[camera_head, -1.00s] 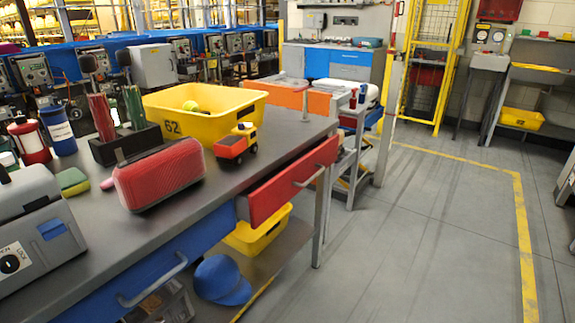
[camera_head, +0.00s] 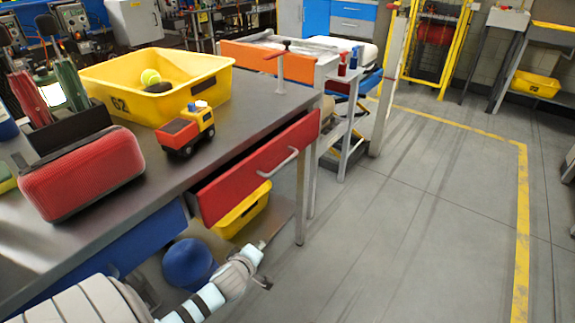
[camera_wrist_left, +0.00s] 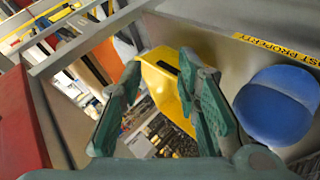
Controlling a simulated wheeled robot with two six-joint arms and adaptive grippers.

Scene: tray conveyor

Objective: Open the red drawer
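The red drawer (camera_head: 245,176) is under the workbench top at its right end. It stands partly open, its front out from the bench edge with a dark gap behind. Its pale bar handle (camera_head: 279,164) is on the front, clear of any gripper. My left arm comes in from the bottom left in the head view. My left gripper (camera_wrist_left: 160,105) shows open in the wrist view, with nothing between its fingers, and is below and apart from the drawer. A red panel at the wrist view's left edge looks like the drawer front. My right gripper is in neither view.
A yellow bin (camera_head: 108,93), toy truck (camera_head: 188,132) and red case (camera_head: 82,173) stand on the bench (camera_head: 247,103). Below are a blue cap (camera_head: 190,264) and another yellow bin (camera_head: 246,208). A blue drawer (camera_head: 105,247) is at left. Floor to the right is clear.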

